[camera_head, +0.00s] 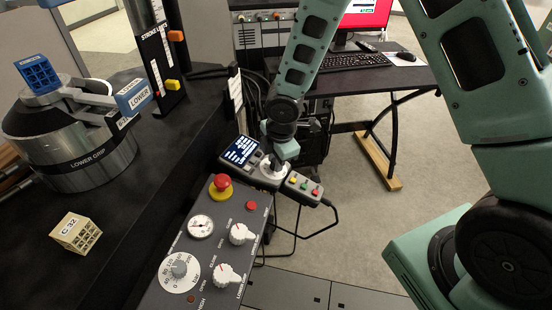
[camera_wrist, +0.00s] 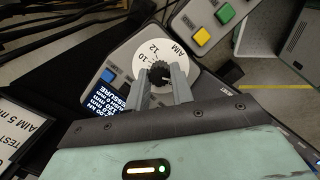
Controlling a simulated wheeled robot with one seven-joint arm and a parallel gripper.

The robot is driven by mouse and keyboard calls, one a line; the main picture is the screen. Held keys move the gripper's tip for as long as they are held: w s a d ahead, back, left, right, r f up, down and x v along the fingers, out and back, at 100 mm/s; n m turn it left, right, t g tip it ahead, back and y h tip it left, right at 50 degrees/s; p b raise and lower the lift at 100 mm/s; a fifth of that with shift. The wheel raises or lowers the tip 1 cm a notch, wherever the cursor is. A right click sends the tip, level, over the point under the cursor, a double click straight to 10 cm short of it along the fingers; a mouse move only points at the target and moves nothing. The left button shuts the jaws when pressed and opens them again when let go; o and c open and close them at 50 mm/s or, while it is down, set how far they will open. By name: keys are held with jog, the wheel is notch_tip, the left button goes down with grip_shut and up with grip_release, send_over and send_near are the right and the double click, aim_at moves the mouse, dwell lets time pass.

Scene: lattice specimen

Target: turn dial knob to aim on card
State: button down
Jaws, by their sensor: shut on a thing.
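The dial knob (camera_wrist: 159,74) is small, dark and ribbed. It sits in the middle of a white round dial (camera_wrist: 152,52) marked "10", "12" and "AIM". My gripper (camera_wrist: 163,82) is shut on the knob, with one finger on each side. In the head view my gripper (camera_head: 276,163) reaches down onto the white dial (camera_head: 264,172), and the knob is hidden there. The card (camera_wrist: 22,130) shows partly at the left of the wrist view, with "TEST" and "AIM 5 m" readable before it is cut off.
A lit display (camera_head: 241,151) is beside the dial. A button box (camera_head: 303,188) is to its right. A control panel (camera_head: 207,250) with a red emergency button (camera_head: 221,184) and several knobs is in front. A lattice block (camera_head: 75,233) lies on the black bench at left.

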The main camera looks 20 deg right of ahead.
jog(key=shift+m, duration=0.4)
jog(key=m+p, duration=0.2)
jog(key=m, duration=0.1)
jog(key=shift+w+r+m+g, duration=0.1)
jog(key=shift+r+m+g, duration=0.05)
jog(key=shift+m+g, duration=0.2)
jog(key=m+g+p, duration=0.1)
jog(key=m, duration=0.4)
jog(key=shift+w+d+y+p, duration=0.1)
jog(key=shift+y+p, duration=0.25)
jog(key=shift+y, duration=0.05)
jog(key=m, duration=0.4)
jog(key=shift+m+g+y, duration=0.25)
jog(key=shift+m+y, duration=0.05)
jog(key=shift+m, duration=0.05)
jog(key=m, duration=0.4)
jog(key=shift+w+d+m+y+p, duration=0.1)
jog(key=shift+d+m+y+p, duration=0.05)
jog(key=shift+m+y+p, duration=0.2)
jog(key=shift+m, duration=0.35)
jog(key=c, duration=1.2)
grip_release()
